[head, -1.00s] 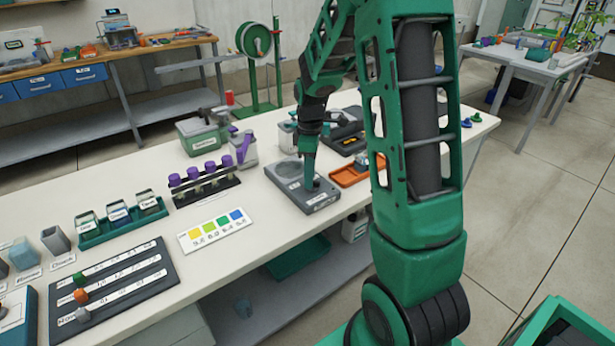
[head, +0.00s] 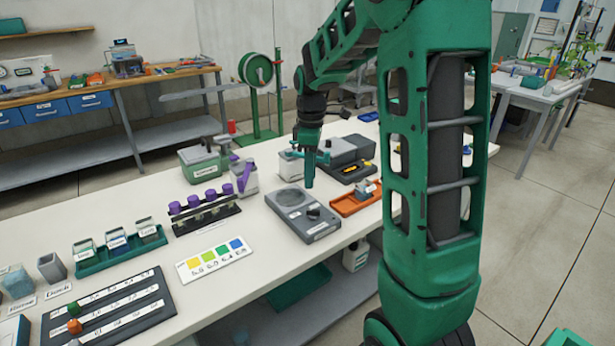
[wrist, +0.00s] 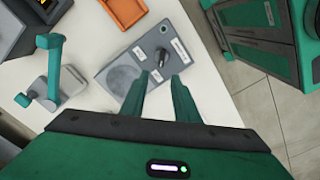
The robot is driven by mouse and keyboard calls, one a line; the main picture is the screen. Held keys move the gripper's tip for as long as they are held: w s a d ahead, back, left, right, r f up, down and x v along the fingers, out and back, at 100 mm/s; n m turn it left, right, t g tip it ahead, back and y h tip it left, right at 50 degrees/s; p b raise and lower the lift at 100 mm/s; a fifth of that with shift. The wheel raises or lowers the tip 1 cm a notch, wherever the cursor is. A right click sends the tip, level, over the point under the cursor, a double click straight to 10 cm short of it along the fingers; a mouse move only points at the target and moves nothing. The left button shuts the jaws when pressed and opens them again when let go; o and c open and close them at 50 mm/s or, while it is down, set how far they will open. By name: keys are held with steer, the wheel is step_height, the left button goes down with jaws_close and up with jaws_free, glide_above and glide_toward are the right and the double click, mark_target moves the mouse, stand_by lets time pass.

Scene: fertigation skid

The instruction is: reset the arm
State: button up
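My gripper (head: 309,180) hangs above the grey device (head: 290,222), a low box with a round plate and a dark knob (head: 313,213). In the wrist view the two green fingers of my gripper (wrist: 160,75) are spread apart with nothing between them. Beyond their tips lie the grey device (wrist: 120,77) and its knob (wrist: 163,57), apart from the fingers. The upper arm covers the right part of the bench in the head view.
An orange tray (head: 345,206) sits just right of the device. A rack of purple-capped vials (head: 205,212) and a colour card (head: 215,260) stand to the left. A teal-handled device (wrist: 50,85) is near the fingers in the wrist view. Open floor lies at right.

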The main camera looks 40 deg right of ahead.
steer(key=s+a+m, duration=0.2)
steer(key=s+m, duration=1.4)
steer(key=s, duration=1.4)
steer(key=shift+s+r, duration=0.15)
steer(key=shift+r, duration=0.25)
steer(key=shift+a, duration=0.1)
steer(key=shift+w+f, duration=0.25)
steer(key=shift+w, duration=0.4)
